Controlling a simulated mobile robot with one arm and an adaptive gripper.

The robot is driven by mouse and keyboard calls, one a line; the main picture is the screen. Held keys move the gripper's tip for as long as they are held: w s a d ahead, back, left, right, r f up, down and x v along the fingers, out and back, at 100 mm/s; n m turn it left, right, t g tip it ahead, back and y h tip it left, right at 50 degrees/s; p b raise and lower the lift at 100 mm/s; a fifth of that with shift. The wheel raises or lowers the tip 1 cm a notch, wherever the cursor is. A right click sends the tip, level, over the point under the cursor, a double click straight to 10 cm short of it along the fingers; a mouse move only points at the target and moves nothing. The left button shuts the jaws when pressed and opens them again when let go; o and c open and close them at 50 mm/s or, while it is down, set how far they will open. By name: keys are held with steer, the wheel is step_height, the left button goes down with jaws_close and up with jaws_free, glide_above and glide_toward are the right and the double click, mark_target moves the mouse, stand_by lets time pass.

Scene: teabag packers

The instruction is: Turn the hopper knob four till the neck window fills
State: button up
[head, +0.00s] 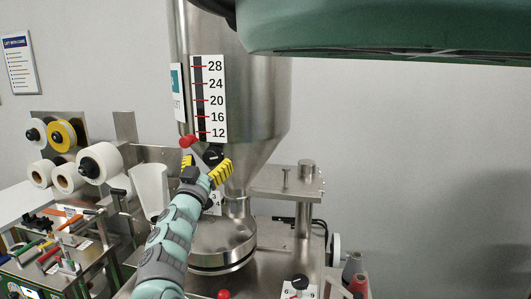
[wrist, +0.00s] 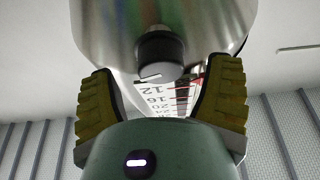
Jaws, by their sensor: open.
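The steel hopper (head: 258,95) stands at the centre of the head view, its cone narrowing to a neck. A round black knob (head: 212,153) sits on the cone, just below the level scale. My gripper (head: 206,169), with yellow-and-black fingers, is open at the knob. In the wrist view the knob (wrist: 161,55) shows a white pointer line towards the left and lies between the spread fingertips, with gaps on both sides. A small white dial plate (head: 216,203) is partly hidden behind my gripper. I cannot make out a neck window.
A level scale (head: 217,98) marked 12 to 28 and a red ball knob (head: 187,141) are close above my gripper. Paper rolls (head: 100,163) and a white funnel (head: 150,188) stand at left. A steel post platform (head: 287,184) is at right.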

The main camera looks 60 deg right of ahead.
steer(key=shift+b+x, duration=0.55)
steer(key=shift+x, duration=0.75)
steer(key=shift+w+f, duration=0.1)
steer(key=shift+c, duration=0.4)
steer(key=c, duration=1.1)
steer(key=shift+m+g+p, duration=0.4)
steer(key=shift+m+p, duration=0.2)
steer(key=shift+m, duration=0.3)
steer(key=m+g+p, duration=0.1)
steer(key=m, duration=0.1)
steer(key=shift+m+h, duration=0.3)
steer(key=shift+m, duration=0.1)
steer(key=o, duration=1.2)
